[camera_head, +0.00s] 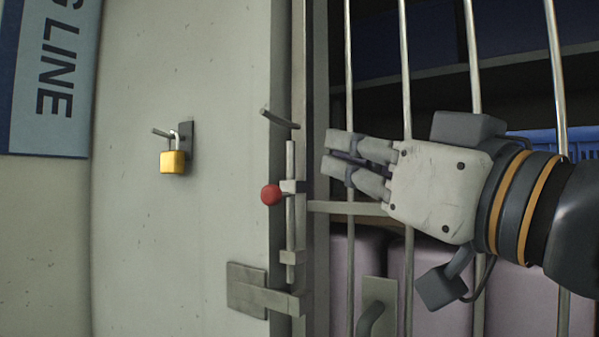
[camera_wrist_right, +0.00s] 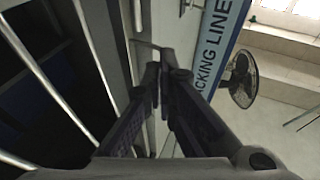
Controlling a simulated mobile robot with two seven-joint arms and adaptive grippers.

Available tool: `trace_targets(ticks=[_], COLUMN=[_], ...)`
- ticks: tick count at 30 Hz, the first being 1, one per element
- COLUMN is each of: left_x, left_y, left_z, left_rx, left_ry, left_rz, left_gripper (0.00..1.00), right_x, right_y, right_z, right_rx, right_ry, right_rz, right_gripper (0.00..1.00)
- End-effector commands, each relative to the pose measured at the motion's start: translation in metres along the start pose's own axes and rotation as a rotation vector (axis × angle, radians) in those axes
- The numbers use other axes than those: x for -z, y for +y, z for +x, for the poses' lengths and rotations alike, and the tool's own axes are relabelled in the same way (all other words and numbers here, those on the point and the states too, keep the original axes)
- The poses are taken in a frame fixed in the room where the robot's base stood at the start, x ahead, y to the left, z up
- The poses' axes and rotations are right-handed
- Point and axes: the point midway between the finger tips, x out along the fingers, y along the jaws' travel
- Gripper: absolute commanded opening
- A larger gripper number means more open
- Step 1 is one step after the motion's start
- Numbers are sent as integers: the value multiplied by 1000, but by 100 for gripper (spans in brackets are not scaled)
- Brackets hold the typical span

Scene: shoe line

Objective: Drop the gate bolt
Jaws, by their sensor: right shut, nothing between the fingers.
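The gate bolt (camera_head: 291,228) is an upright metal rod with a red ball knob (camera_head: 271,195), held in brackets on the post at the gate's edge. A short dark curved bar (camera_head: 280,119) sticks out just above the rod's top. The barred gate (camera_head: 406,60) stands to the right of the post. My right gripper (camera_head: 339,155) is shut and empty, in front of the gate bars, right of the bolt and a little above the knob, apart from it. The right wrist view shows its fingers (camera_wrist_right: 162,76) close together. My left gripper is not in view.
A yellow padlock (camera_head: 172,162) hangs from a hook on the pale wall left of the bolt. A gate handle (camera_head: 376,312) sits low on the bars. Lilac shapes (camera_head: 440,278) stand behind the gate. A blue sign (camera_wrist_right: 218,45) and fan (camera_wrist_right: 241,80) show in the wrist view.

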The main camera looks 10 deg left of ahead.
Motion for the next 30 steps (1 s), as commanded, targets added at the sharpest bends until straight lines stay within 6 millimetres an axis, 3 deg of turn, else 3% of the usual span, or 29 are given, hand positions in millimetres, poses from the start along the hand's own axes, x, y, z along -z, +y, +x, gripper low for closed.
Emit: trace_targets(ticks=[13, 15, 18, 30], left_x=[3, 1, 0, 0], left_y=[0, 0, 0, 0], left_z=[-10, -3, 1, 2], left_rx=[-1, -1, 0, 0], left_ry=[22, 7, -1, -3], left_rz=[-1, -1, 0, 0], left_gripper=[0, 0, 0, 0], right_x=[0, -20, -33, -40], right_y=[-1, 0, 0, -1], right_z=[95, 96, 98, 100], right_rx=[0, 1, 1, 1], right_ry=[-1, -7, -6, -1], right_rz=[3, 7, 6, 1], right_gripper=[0, 0, 0, 0])
